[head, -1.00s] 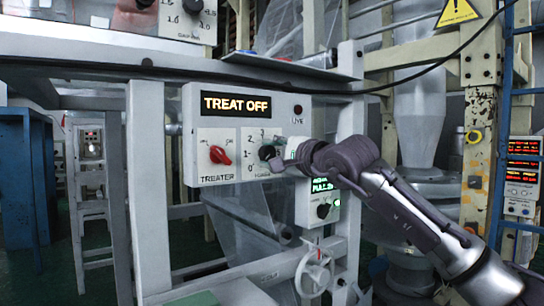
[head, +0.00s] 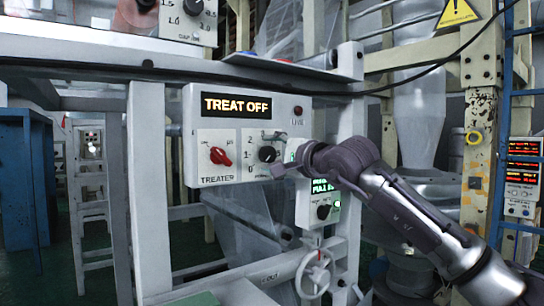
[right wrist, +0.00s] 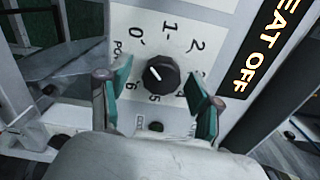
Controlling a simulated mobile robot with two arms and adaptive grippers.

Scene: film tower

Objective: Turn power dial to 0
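The power dial (head: 267,153) is a round black knob on the white control panel, right of the red treater switch (head: 220,155). It also shows in the right wrist view (right wrist: 162,74), ringed by printed numbers. There its white mark points up and left, roughly toward the 0 and slightly to the 6 side. My right gripper (head: 279,152) is in front of the panel, just right of the dial. In the right wrist view its green-padded fingers (right wrist: 159,88) are apart on either side of the dial, with nothing between them seen touching it. My left gripper is not in view.
The panel's sign (head: 236,104) reads TREAT OFF. A smaller box with a green display (head: 323,187) hangs below, partly behind my right arm. A white handwheel (head: 315,273) is lower down. A black cable (head: 200,73) crosses above the panel.

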